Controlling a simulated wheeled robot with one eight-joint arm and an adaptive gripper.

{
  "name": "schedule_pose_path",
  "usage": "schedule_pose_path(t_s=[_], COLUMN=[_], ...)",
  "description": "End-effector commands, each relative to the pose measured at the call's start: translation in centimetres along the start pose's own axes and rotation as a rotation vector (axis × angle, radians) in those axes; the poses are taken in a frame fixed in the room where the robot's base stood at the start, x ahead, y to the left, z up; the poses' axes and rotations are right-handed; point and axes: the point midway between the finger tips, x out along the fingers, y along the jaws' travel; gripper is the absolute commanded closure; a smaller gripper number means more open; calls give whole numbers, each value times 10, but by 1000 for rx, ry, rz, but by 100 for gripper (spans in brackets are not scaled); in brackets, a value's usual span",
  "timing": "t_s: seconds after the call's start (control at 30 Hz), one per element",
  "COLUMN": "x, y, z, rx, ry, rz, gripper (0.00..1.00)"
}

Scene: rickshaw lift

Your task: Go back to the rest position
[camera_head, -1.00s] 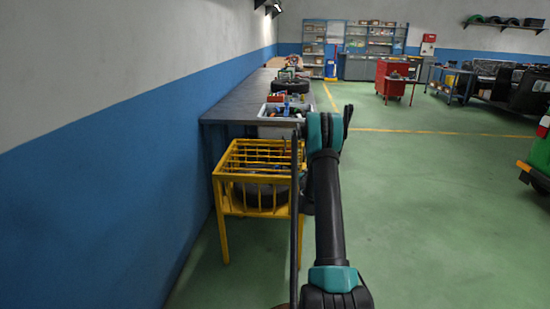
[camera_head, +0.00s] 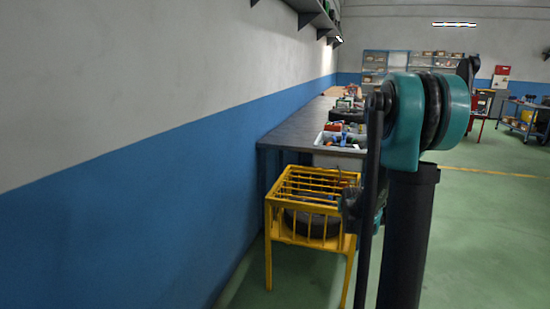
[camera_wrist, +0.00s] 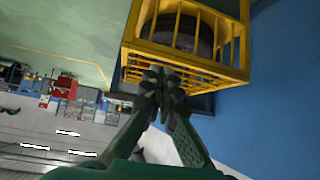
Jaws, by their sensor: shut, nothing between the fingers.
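My gripper (camera_wrist: 161,88) is shut and empty in the wrist view, its fingertips together. It appears in front of the yellow barred cage (camera_wrist: 150,50), which looks upside down in that view. I cannot tell the exact gap between them. In the head view the yellow cage (camera_head: 283,213) stands on legs at the near end of the workbench. My arm stands upright at the right of that view and hides most of the gripper.
A dark tyre (camera_head: 312,223) sits inside the cage. The long workbench (camera_head: 290,130) carries a bin of parts (camera_head: 340,142). A blue and white wall (camera_head: 120,200) runs along the left. Open green floor (camera_head: 480,240) lies to the right.

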Motion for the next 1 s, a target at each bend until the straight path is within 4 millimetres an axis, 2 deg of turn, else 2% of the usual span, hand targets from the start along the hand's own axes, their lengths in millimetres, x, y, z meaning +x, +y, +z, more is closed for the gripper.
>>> schedule_pose_path(t_s=[0.03,0.2,0.4,0.6,0.7,0.8,1.0], x=[-19,-74,-134,-185,-202,-212,-218], y=[-5,-17,-25,-29,-29,-28,-28], z=[14,66,136,209,237,255,266], rx=[-8,-37,-75,-114,-130,-140,-146], ry=[-28,-133,-255,-370,-412,-440,-459], rz=[-8,-32,-60,-88,-98,-105,-110], gripper=[100,100,100,100,100,100,100])
